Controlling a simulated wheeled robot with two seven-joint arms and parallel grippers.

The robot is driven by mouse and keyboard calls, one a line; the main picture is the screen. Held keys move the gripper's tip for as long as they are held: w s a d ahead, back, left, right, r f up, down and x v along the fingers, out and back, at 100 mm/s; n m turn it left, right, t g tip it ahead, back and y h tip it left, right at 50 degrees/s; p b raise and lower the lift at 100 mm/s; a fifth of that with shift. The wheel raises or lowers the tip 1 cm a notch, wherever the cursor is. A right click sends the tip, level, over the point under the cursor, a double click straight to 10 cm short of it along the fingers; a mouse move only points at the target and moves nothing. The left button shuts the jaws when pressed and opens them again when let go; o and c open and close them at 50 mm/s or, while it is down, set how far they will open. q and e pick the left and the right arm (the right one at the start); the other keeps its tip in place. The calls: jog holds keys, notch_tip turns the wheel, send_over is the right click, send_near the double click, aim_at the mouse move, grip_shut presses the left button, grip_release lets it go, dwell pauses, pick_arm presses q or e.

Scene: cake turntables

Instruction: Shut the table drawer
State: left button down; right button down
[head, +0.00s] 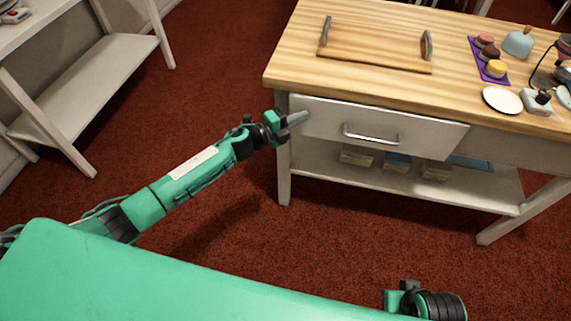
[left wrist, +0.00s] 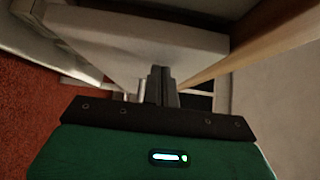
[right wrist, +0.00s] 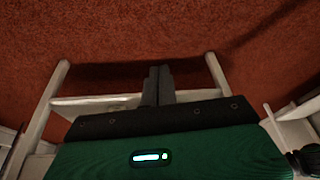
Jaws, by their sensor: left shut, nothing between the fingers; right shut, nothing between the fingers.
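The table drawer (head: 330,122) has a white front with a metal bar handle (head: 372,138), under the wooden tabletop. Its front seems to stand out a little from the table; how far is hard to tell. In the left wrist view the drawer front (left wrist: 130,40) is a pale panel just beyond the fingers. My left gripper (head: 303,117) is shut and empty at the front's left end, left of the handle; I cannot tell if it touches. Its fingers (left wrist: 162,72) show together. My right gripper (right wrist: 158,74) is shut and empty, away from the drawer, above the floor.
On the tabletop (head: 300,75) are a wooden tray (head: 375,58) with upright handles, a purple mat of small cakes (head: 490,55) and a white plate (head: 503,100). Boxes (head: 395,162) lie on the lower shelf. Another white shelf unit (head: 85,80) stands left. Red carpet between is clear.

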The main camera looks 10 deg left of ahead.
pick_arm(q)
jog(key=shift+w+a+r, duration=0.1)
jog(key=shift+w, duration=0.5)
jog(key=shift+w+a+r, duration=0.1)
jog(key=shift+w, duration=0.5)
pick_arm(e)
jog(key=shift+v, duration=0.8)
pick_arm(q)
jog(key=shift+r, duration=0.15)
jog(key=shift+s+a, duration=0.2)
jog(key=shift+a, duration=0.1)
jog(key=v, duration=1.3)
jog(key=shift+s+f, duration=0.3)
jog(key=shift+f, duration=0.05)
pick_arm(e)
jog(key=shift+w+f, duration=0.2)
jog(key=shift+f, duration=0.25)
pick_arm(q)
jog(key=shift+d, duration=0.2)
pick_arm(e)
jog(key=shift+r, duration=0.1)
